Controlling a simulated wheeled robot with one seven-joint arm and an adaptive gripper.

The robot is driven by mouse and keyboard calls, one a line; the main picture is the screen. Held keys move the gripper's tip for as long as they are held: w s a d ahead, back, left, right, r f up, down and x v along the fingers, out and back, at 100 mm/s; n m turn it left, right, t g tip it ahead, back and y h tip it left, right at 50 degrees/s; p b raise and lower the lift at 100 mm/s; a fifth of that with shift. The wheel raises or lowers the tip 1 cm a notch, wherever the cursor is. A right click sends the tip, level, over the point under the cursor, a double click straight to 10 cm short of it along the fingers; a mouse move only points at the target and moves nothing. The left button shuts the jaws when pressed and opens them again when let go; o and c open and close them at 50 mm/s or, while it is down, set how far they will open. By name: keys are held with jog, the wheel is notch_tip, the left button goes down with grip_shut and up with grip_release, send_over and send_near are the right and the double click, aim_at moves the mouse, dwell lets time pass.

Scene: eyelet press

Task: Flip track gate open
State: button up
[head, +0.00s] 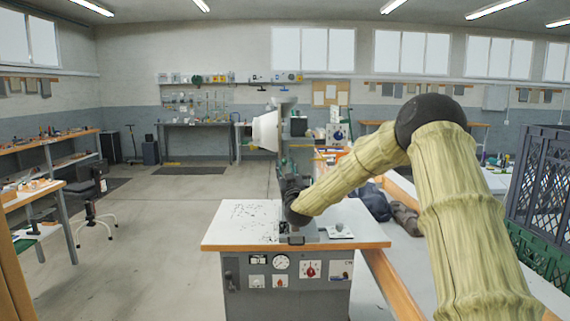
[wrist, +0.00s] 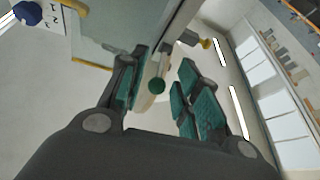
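The eyelet press (head: 284,112) stands on a grey cabinet with a white speckled top. A white cone-shaped hopper (head: 266,131) is on its left side. My gripper (wrist: 164,72) is open in the wrist view, with its teal-padded fingers spread apart. A small dark green ball knob (wrist: 157,86) appears between the fingers, with no finger clearly touching it. Whether this knob belongs to the track gate I cannot tell. In the head view my dark wrist sits low in front of the press and hides its lower part; the track gate cannot be made out there.
A yellow-brass fitting (wrist: 205,44) lies beyond the right finger. A blue knob (wrist: 27,13) beside a numbered plate is at upper left. The cabinet front (head: 287,285) carries gauges and switches. A dark crate (head: 543,180) stands at right; floor at left is open.

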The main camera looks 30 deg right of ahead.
jog(key=shift+x, duration=1.05)
jog(key=shift+c, duration=0.5)
grip_shut()
jog(key=shift+r+g+p, duration=0.3)
jog(key=shift+g+p, duration=0.1)
jog(key=shift+p, duration=0.2)
jog(key=shift+w+g, duration=0.1)
jog(key=shift+g, duration=0.4)
jog(key=shift+m, duration=0.3)
jog(key=shift+o, duration=0.5)
grip_release()
